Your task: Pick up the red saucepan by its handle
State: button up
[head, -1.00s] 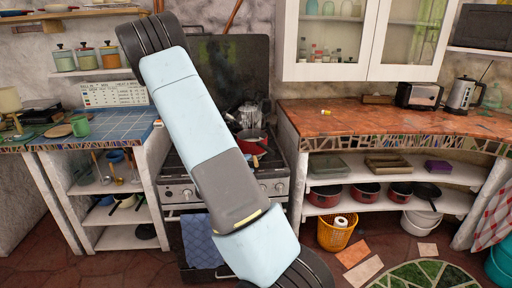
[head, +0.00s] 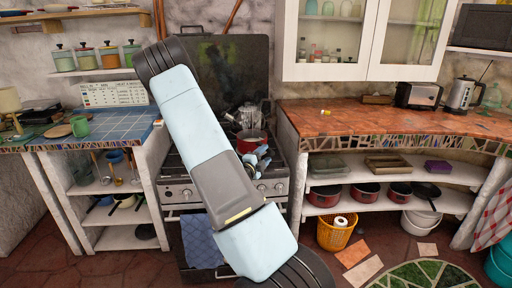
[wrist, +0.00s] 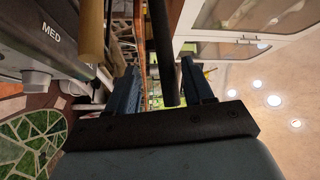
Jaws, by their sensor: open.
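The red saucepan (head: 250,139) sits on the stove top, partly hidden behind my arm in the head view. My gripper (head: 262,158) is close in front of it, over the front of the stove. In the wrist view my gripper (wrist: 158,78) is open, with one finger on each side of a dark bar (wrist: 160,45) that looks like a pan handle. I see a gap between this bar and each finger. Whether it belongs to the red saucepan I cannot tell. A tan rod (wrist: 91,30) lies outside the left finger.
A metal kettle (head: 247,115) stands behind the saucepan. The stove front (wrist: 45,45) is close on the left in the wrist view. The tiled counter (head: 80,132) and orange counter (head: 380,118) flank the stove. Red pots (head: 325,196) stand on the right shelf.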

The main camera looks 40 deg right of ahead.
jog(key=shift+r+x, duration=0.15)
jog(key=shift+x, duration=1.15)
jog(key=shift+r+x, duration=0.15)
jog(key=shift+x, duration=1.15)
jog(key=shift+w+a, duration=0.1)
jog(key=shift+w, duration=0.1)
grip_shut()
